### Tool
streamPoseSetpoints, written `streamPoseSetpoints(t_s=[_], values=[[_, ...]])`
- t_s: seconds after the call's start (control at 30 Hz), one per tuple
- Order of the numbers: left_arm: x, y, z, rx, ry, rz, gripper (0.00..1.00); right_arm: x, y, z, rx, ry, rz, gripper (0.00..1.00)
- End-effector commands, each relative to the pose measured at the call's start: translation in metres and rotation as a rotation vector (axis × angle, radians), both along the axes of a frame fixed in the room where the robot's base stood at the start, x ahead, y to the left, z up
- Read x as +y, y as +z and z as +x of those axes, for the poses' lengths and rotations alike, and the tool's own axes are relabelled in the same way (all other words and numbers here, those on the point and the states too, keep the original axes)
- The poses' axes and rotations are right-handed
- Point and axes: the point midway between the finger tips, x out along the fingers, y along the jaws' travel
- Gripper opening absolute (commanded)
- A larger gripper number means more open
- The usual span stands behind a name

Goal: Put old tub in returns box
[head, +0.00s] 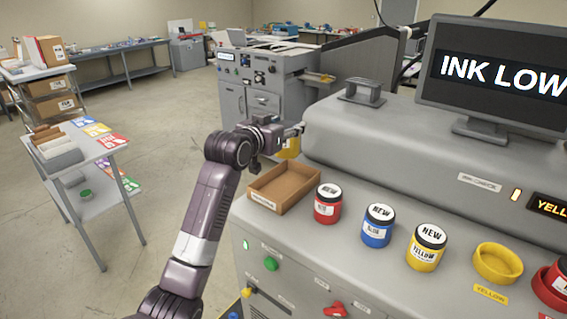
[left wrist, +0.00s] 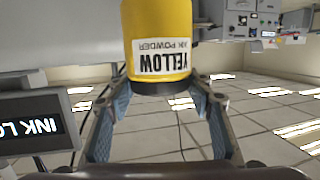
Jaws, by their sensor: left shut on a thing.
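The old tub is yellow, with a white label reading YELLOW INK POWDER, and fills the top middle of the left wrist view (left wrist: 158,45), upside down there. My left gripper (head: 292,132) is shut on it; its fingers stand on both sides of the tub. In the head view only a yellow part of the tub (head: 289,149) shows below the gripper, held near the far side of the open cardboard box (head: 285,206). This box sits on the machine's front ledge, looks empty, and has a small unreadable front label. My right gripper is not in view.
Three NEW tubs stand right of the box: red (head: 328,205), blue (head: 377,227) and yellow (head: 427,248). An empty yellow ring holder (head: 497,263) sits further right. A monitor (head: 495,75) reads INK LOW. A grey cart (head: 75,160) stands left, with open floor between.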

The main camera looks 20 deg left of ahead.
Motion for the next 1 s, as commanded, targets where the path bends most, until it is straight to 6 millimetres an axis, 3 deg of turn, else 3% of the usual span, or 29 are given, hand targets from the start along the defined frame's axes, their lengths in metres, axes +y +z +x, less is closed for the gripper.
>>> streamPoseSetpoints(t_s=[0.1, 0.3, 0.73, 1.0], values=[[0.001, -0.032, 0.000, 0.006, 0.001, -0.001, 0.21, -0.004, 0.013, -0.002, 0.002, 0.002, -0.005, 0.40], [0.001, -0.070, -0.001, 0.001, 0.002, 0.001, 0.21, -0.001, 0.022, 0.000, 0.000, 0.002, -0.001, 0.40], [0.001, -0.119, 0.000, 0.001, 0.002, 0.001, 0.21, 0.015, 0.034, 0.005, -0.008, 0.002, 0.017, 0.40], [0.001, -0.123, 0.000, -0.002, 0.002, 0.000, 0.21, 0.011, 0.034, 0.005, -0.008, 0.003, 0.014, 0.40]])
